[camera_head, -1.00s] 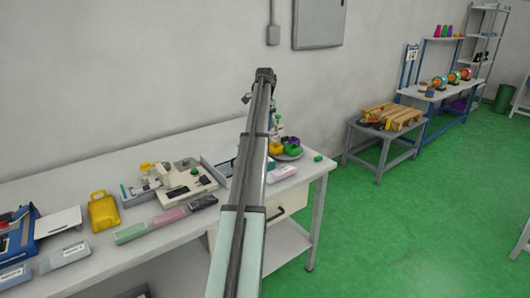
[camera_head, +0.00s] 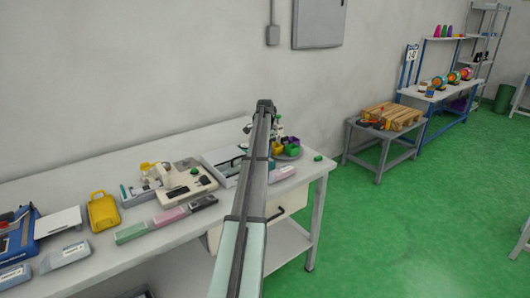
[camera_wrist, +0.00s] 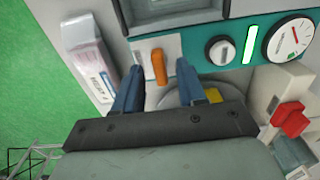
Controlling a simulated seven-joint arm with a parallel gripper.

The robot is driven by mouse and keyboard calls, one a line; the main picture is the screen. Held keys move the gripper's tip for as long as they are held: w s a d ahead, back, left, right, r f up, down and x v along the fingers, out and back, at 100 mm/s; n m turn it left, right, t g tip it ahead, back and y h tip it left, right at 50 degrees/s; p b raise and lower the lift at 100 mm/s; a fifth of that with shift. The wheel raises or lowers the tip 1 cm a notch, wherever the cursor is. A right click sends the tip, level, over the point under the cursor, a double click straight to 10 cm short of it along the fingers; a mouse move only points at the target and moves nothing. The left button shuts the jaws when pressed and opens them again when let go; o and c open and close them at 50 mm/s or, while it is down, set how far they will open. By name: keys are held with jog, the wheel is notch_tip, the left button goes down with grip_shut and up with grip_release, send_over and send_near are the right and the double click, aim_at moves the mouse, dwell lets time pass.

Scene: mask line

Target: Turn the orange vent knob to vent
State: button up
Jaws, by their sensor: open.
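The orange vent knob (camera_wrist: 159,64) is a small upright bar on a pale plate (camera_wrist: 142,50) set in a teal panel strip, in the wrist view. My gripper (camera_wrist: 160,72) is open, with its two dark blue fingers on either side of the knob's lower part and a visible gap on each side. I cannot tell how deep the fingertips are relative to the knob. The fingers hold nothing. In the head view my arm hides the knob and the gripper.
Right of the knob are a round dial (camera_wrist: 219,50), a lit green bar (camera_wrist: 250,44) and a gauge (camera_wrist: 289,39). A red knob (camera_wrist: 291,119) is at lower right. A pale labelled box (camera_wrist: 88,58) lies left of the plate. The bench (camera_head: 160,240) carries several other items.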

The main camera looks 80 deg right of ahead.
jog(key=shift+f, duration=0.3)
grip_shut()
dwell(0.3)
